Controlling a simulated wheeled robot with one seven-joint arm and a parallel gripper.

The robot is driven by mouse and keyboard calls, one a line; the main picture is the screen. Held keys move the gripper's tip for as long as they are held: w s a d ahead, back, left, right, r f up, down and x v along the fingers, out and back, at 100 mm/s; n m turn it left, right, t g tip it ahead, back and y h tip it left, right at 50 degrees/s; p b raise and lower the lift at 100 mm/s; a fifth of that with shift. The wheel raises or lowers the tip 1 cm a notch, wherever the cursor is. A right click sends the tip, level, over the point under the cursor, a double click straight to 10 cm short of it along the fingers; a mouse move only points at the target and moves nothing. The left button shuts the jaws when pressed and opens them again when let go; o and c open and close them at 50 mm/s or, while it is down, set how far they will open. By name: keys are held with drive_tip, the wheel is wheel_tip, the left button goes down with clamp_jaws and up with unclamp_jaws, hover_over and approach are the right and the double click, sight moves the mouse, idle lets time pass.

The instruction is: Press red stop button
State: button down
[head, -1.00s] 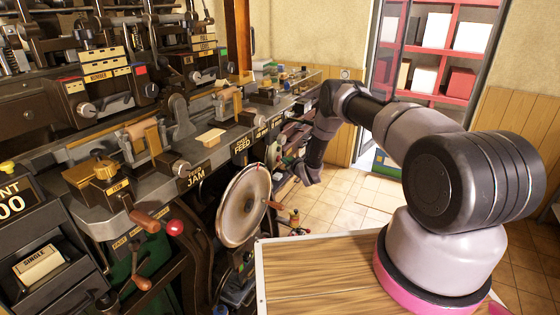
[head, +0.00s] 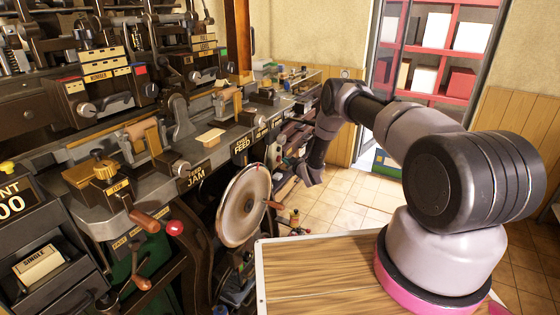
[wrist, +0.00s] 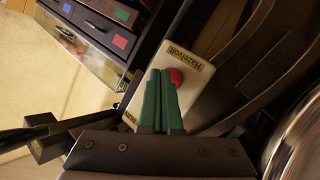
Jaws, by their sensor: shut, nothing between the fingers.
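The red button (wrist: 176,77) is a small round cap on a white plate (wrist: 196,85) marked "Hazelvolt" in the wrist view. My gripper (wrist: 161,72) has two green fingers, closed together with nothing between them. In the picture its tips lie just left of the red button and overlap its edge, hiding part of the plate. I cannot tell whether they touch the button or plate. In the head view my gripper (head: 310,178) hangs at the far end of the machine bench, beyond the large disc; the button is not clear there.
In the wrist view, dark curved bars run right of the plate and a shiny round rim (wrist: 300,145) is at lower right. Tiled floor (head: 350,190) is open beside the bench.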

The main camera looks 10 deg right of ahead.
drive_tip(key=shift+s+d, duration=0.15)
drive_tip(key=shift+d, duration=0.1)
drive_tip(key=shift+s+d, duration=0.75)
drive_tip(key=shift+d, duration=0.25)
drive_tip(key=shift+s+d, duration=0.75)
drive_tip(key=shift+d, duration=0.25)
